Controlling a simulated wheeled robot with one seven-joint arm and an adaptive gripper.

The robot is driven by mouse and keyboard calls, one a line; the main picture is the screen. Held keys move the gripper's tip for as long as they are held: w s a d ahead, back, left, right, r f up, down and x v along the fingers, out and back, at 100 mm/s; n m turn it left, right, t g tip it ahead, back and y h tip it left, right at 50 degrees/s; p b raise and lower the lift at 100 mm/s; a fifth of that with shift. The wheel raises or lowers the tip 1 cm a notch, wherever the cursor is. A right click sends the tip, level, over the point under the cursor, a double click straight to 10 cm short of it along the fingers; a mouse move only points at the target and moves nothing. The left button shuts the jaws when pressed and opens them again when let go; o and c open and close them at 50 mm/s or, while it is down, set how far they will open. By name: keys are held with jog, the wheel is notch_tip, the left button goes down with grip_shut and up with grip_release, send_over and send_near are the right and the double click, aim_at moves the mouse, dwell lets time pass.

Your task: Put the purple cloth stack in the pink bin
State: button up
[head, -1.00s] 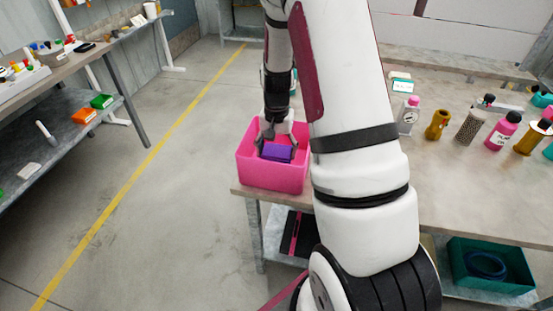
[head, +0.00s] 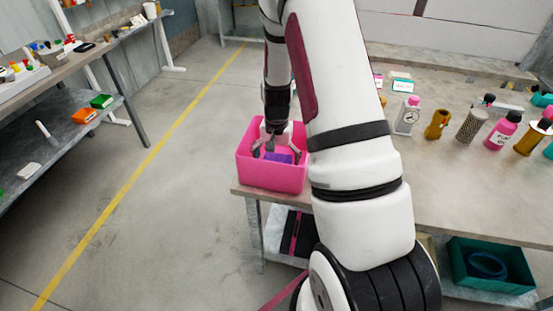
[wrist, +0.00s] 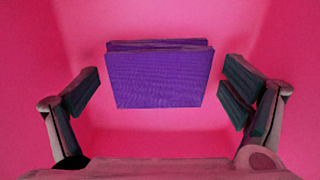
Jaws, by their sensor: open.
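The pink bin (head: 270,179) stands at the left end of the workbench in the head view. The purple cloth stack (wrist: 158,79) lies inside the bin, with pink floor and walls around it in the wrist view. Its top also shows over the bin's front wall in the head view (head: 279,158). My gripper (head: 275,152) is over the bin's opening, pointing down. Its two fingers are spread wide, one on each side of the stack, with a gap to it on both sides in the wrist view (wrist: 160,90).
The workbench top (head: 450,200) holds several bottles, among them a pink one (head: 503,131) and a gold one (head: 438,125), to the right of my arm. A teal bin (head: 490,264) sits on the lower shelf. Open floor lies to the left of the bench.

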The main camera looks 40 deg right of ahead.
jog(key=shift+r, duration=0.1)
notch_tip(320, 180, up, 12)
jog(key=s+a+r+n+t, duration=0.2)
jog(key=s+a+r+n, duration=0.35)
jog(key=a+r, duration=0.7)
jog(key=s+a+r+n+t, duration=0.1)
jog(key=s+a+r+n, duration=0.1)
jog(key=s, duration=0.6)
jog(key=s+a+r+n+t, duration=0.1)
jog(key=s+a+r+n, duration=0.2)
jog(key=s, duration=0.5)
jog(key=shift+s+a+r, duration=0.4)
jog(key=shift+a+r, duration=0.4)
jog(key=shift+a, duration=0.25)
jog(key=shift+r, duration=0.15)
